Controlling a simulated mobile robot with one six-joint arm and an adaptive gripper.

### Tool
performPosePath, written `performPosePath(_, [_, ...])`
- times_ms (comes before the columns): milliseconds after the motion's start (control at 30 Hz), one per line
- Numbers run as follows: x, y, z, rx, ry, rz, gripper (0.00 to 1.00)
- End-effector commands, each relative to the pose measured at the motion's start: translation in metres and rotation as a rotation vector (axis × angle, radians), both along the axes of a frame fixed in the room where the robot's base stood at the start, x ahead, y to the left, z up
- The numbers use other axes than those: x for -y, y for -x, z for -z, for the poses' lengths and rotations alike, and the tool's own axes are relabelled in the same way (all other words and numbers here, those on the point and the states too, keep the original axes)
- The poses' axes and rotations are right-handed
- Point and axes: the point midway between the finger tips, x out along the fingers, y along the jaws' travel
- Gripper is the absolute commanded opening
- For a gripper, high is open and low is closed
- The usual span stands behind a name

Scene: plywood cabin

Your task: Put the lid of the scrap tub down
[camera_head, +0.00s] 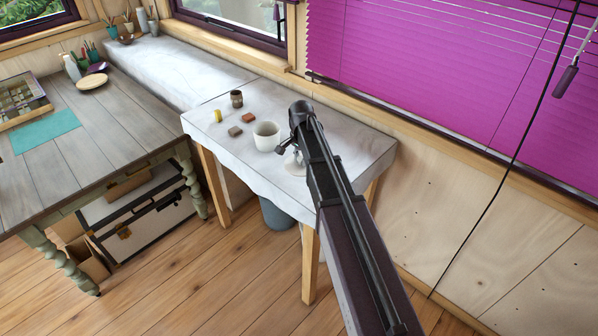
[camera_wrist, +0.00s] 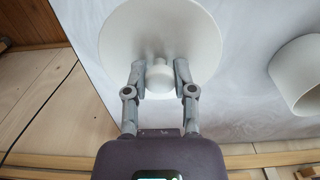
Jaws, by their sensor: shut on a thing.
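The lid (camera_wrist: 150,30) of the scrap tub is a pale round disc with a knob. My gripper (camera_wrist: 158,75) is shut on the knob. In the head view the lid (camera_head: 294,168) is at the white-covered side table, partly hidden by my gripper (camera_head: 292,150) and arm. It is level with or very close to the tabletop; I cannot tell if it touches. The scrap tub (camera_head: 266,137), white and open-topped, stands upright just left of the lid. The tub also shows at the right edge of the wrist view (camera_wrist: 302,75), apart from the lid.
A dark jar (camera_head: 236,99), a yellow block (camera_head: 217,115), a reddish block (camera_head: 248,118) and a brown block (camera_head: 235,131) lie left of the tub. The side table's (camera_head: 362,150) right end is clear. A wooden wall and a magenta blind (camera_head: 420,70) are behind.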

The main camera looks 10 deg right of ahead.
Motion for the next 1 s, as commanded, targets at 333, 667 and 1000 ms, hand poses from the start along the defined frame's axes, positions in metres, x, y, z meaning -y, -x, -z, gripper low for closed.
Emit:
performPosePath(333, [-0.012,0.090,0.011,0.000,0.000,0.058,0.04])
performPosePath(667, [-0.014,0.101,0.012,0.000,0.000,0.070,0.04])
performPosePath(1000, [-0.013,0.092,0.013,0.000,0.000,0.069,0.04])
